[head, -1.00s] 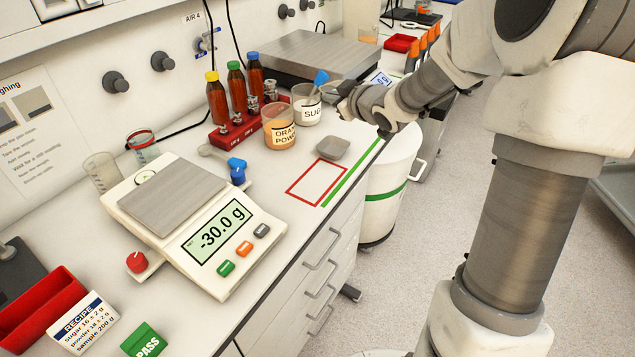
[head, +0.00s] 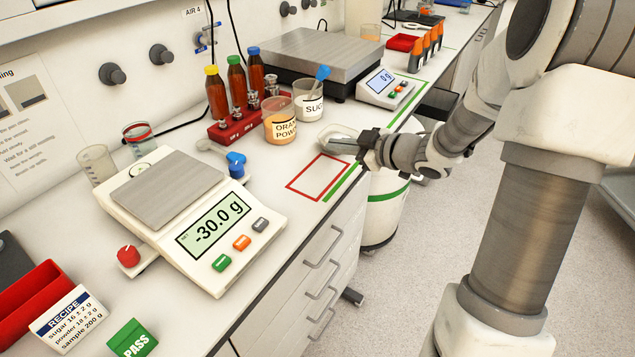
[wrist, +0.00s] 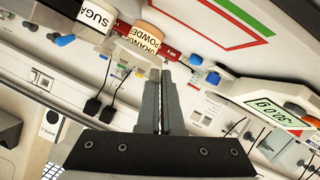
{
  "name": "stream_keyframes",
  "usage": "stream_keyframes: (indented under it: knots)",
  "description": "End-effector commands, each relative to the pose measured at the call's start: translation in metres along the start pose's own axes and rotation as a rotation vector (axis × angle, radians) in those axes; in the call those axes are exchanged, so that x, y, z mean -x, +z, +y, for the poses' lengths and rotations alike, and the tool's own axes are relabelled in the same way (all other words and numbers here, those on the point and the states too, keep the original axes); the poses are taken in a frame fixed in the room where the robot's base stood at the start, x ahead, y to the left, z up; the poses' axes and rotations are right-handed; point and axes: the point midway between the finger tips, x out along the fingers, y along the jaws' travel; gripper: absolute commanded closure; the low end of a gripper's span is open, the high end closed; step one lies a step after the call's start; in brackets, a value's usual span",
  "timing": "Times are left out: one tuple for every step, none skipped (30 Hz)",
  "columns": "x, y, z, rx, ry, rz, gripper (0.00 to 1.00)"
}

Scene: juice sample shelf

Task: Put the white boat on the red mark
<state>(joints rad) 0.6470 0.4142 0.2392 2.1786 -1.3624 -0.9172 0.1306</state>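A pale, shallow weighing boat (head: 330,135) is in the head view, just beyond the right far corner of the red mark. The red mark (head: 291,187) is an empty red outline on the white counter, and it also shows in the wrist view (wrist: 194,22). My gripper (head: 351,143) is at the boat's right side, and its dark fingers overlap the boat in the picture. In the wrist view its fingers (wrist: 161,75) are close together with only a narrow dark gap.
The orange powder cup (head: 281,128) and sugar cup (head: 307,105) stand close behind the boat. The red bottle rack (head: 232,129) is beyond them. The scale (head: 205,262) reading -30.0 g stands left of the mark. The counter's front edge is close to the mark.

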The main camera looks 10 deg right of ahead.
Motion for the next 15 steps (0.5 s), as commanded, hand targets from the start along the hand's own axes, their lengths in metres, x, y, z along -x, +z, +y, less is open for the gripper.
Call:
stream_keyframes:
  knots:
    - [-0.007,0.003,-0.016,-0.002,-0.005,0.0,1.0]
    - [-0.011,0.004,-0.022,-0.002,-0.004,0.0,1.0]
    - [-0.014,0.004,-0.03,-0.002,-0.003,0.0,1.0]
    - [-0.017,0.003,-0.036,-0.001,-0.003,-0.001,1.0]
    - [-0.019,0.003,-0.041,-0.001,-0.004,0.0,1.0]
    - [-0.021,0.003,-0.046,0.001,-0.002,0.001,1.0]
    - [-0.023,0.002,-0.049,0.0,-0.001,0.0,1.0]
    - [-0.024,0.002,-0.052,-0.001,0.0,0.0,1.0]
    - [-0.025,0.002,-0.054,0.001,0.0,0.0,1.0]
    - [-0.025,0.002,-0.055,0.001,0.0,-0.001,1.0]
    - [-0.026,0.002,-0.056,0.001,0.001,-0.001,1.0]
    - [-0.027,0.004,-0.058,-0.001,0.001,-0.001,1.0]
    - [-0.028,0.006,-0.059,-0.001,0.001,-0.001,1.0]
    - [-0.029,0.009,-0.06,-0.002,0.0,-0.001,1.0]
    - [-0.031,0.013,-0.062,-0.002,0.0,-0.002,1.0]
